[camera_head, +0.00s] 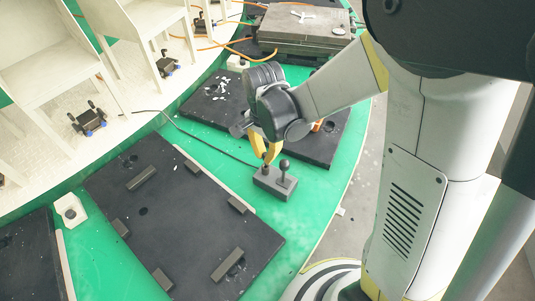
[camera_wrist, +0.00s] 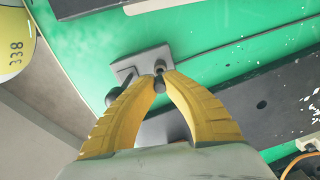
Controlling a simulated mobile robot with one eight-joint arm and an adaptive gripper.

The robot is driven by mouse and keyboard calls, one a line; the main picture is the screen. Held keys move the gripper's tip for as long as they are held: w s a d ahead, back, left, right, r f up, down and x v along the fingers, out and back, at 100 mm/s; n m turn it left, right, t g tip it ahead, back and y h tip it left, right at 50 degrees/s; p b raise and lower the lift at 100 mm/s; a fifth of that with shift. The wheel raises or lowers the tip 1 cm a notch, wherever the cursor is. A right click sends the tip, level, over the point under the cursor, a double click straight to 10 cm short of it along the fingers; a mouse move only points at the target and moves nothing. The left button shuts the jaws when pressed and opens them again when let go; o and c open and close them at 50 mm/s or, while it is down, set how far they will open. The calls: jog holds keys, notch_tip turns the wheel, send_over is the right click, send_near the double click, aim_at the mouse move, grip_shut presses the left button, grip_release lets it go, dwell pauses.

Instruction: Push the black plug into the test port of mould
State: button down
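My gripper (camera_head: 266,158) has yellow fingers and points down at a small grey block (camera_head: 262,183) on the green surface. The block has a round-topped dark knob (camera_head: 284,166) on its right side. In the wrist view my gripper (camera_wrist: 160,74) has its fingertips close together around a small dark piece, which looks like the black plug (camera_wrist: 160,84); the fingers hide most of it. The grey block (camera_wrist: 146,60) lies right under the fingertips. A thin dark cable (camera_head: 215,148) runs to the plug from the left. I cannot tell which part is the test port.
A black plate (camera_head: 180,215) with raised bars lies to the left of the block. Another dark plate (camera_head: 325,142) lies behind the gripper. A closed grey metal mould (camera_head: 300,35) stands at the back. White stands (camera_head: 40,60) with small dark devices are at upper left.

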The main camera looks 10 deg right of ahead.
aim_at(266, 164)
jog(key=shift+s+d+f+b, duration=0.1)
jog(key=shift+f+b, duration=0.55)
jog(key=shift+f, duration=0.05)
jog(key=shift+r, duration=0.15)
jog(key=shift+r+p, duration=0.5)
jog(key=shift+p, duration=0.05)
jog(key=shift+a, duration=0.2)
dwell(0.5)
jog(key=shift+d+f+b, duration=0.1)
jog(key=shift+f+b, duration=1.8)
dwell(0.8)
jog(key=c, duration=1.5)
grip_release()
jog(key=shift+c, duration=0.2)
jog(key=shift+r, duration=0.15)
